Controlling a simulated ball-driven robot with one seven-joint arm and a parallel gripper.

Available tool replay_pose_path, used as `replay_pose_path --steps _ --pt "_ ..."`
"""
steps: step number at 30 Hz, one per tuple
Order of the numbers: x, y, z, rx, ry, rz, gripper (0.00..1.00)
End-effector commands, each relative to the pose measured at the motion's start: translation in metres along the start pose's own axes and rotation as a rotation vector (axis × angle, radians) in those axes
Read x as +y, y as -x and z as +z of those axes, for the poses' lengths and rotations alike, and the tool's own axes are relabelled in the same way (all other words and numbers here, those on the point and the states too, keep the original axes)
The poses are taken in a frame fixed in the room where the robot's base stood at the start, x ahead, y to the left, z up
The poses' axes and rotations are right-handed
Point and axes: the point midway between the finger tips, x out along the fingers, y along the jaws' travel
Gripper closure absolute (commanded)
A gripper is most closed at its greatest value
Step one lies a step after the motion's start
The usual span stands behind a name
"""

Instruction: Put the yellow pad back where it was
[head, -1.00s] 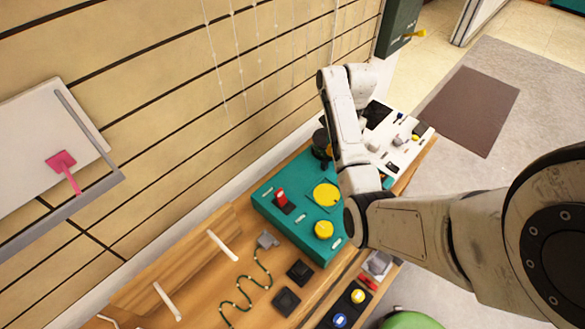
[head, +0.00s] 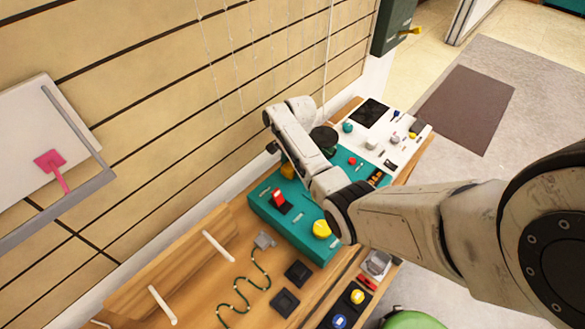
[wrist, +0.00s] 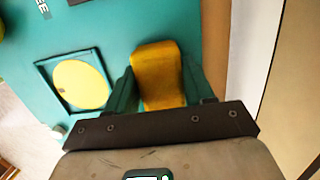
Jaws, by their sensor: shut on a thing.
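The yellow pad (wrist: 158,72) is a curved yellow piece between the two teal fingers of my gripper (wrist: 158,68), which is shut on it. In the head view a small bit of yellow (head: 288,171) shows beside my arm at the wall side of the teal box; it looks like the pad. My fingers are hidden there. The teal box (head: 265,207) carries a red switch and a yellow knob (head: 321,229). In the wrist view a flat yellow disc (wrist: 82,84) in a square teal frame lies on the teal surface, left of the pad and apart from it.
A white panel (head: 392,133) with knobs and a dark screen stands beyond the teal box. A dark round piece (head: 323,137) is near my arm. A green beaded wire (head: 238,287) and black square blocks (head: 298,272) lie on the wooden bench. The slatted wall is close behind.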

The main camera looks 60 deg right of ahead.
Motion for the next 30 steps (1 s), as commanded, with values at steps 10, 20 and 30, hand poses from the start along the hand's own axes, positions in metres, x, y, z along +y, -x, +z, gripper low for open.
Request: replay_pose_path --steps 10,20,30 --pt "0.0001 -0.0119 -0.002 0.0 0.0 -0.001 0.76" --pt "0.0004 -0.0147 -0.0025 0.0 0.0 -0.001 0.33" --pt "0.0004 -0.0141 -0.0024 0.0 0.0 -0.001 0.22"
